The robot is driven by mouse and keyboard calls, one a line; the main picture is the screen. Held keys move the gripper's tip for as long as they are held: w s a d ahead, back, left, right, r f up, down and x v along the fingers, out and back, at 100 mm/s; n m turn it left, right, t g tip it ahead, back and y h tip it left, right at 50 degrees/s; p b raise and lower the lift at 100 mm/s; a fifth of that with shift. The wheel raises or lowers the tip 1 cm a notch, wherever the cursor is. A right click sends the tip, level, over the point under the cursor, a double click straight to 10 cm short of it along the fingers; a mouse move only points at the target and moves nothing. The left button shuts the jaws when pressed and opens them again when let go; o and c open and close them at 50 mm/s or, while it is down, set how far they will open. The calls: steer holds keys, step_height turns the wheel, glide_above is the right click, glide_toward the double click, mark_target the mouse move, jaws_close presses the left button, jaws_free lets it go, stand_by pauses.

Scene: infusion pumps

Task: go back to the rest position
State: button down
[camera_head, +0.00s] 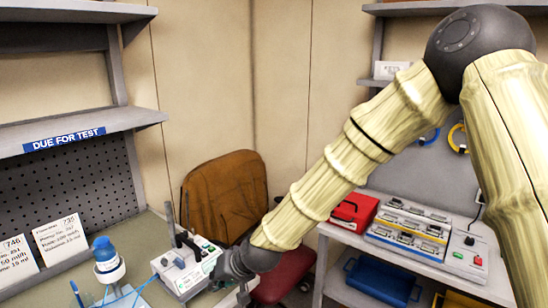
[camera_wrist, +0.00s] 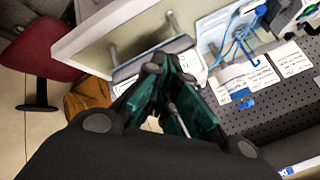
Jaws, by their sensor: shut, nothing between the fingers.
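My gripper (camera_wrist: 160,66) shows in the wrist view with its teal fingers brought together at the tips and nothing between them. In the head view my arm reaches down from the upper right to the bench, and the fingers are hidden there. The end of the arm is close to the right side of a white infusion pump (camera_head: 190,268) with a small display and green markings. I cannot tell whether the gripper touches the pump.
The bench (camera_head: 150,228) carries cards (camera_head: 60,238) against a pegboard (camera_head: 70,165), under a shelf labelled "DUE FOR TEST" (camera_head: 64,140). On the right shelf unit are a red case (camera_head: 353,210), grey devices (camera_head: 410,230) and a blue bin (camera_head: 380,282).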

steer(key=s+d+f+m+g+h, duration=0.1)
steer(key=s+d+f, duration=0.4)
steer(key=d+f, duration=0.3)
steer(key=s+d+f+h, duration=0.2)
steer(key=s+d+f, duration=0.4)
steer(key=f, duration=0.5)
steer(key=s+d+f+m+g+h, duration=0.1)
steer(key=s+d+f, duration=0.4)
steer(key=d+f, duration=0.3)
steer(key=s+d+f+g+h, duration=0.1)
steer(key=s+d+f, duration=0.2)
steer(key=s+d, duration=0.2)
steer(key=s+d+f+h+b, duration=0.1)
steer(key=s+d+f, duration=0.2)
steer(key=s, duration=0.6)
steer(key=s+d+f+g+h, duration=0.1)
steer(key=s+d+f, duration=0.3)
steer(key=s+d, duration=0.2)
steer(key=shift+s+d+g, duration=0.3)
steer(key=shift+s+d, duration=0.1)
steer(key=shift+d, duration=0.4)
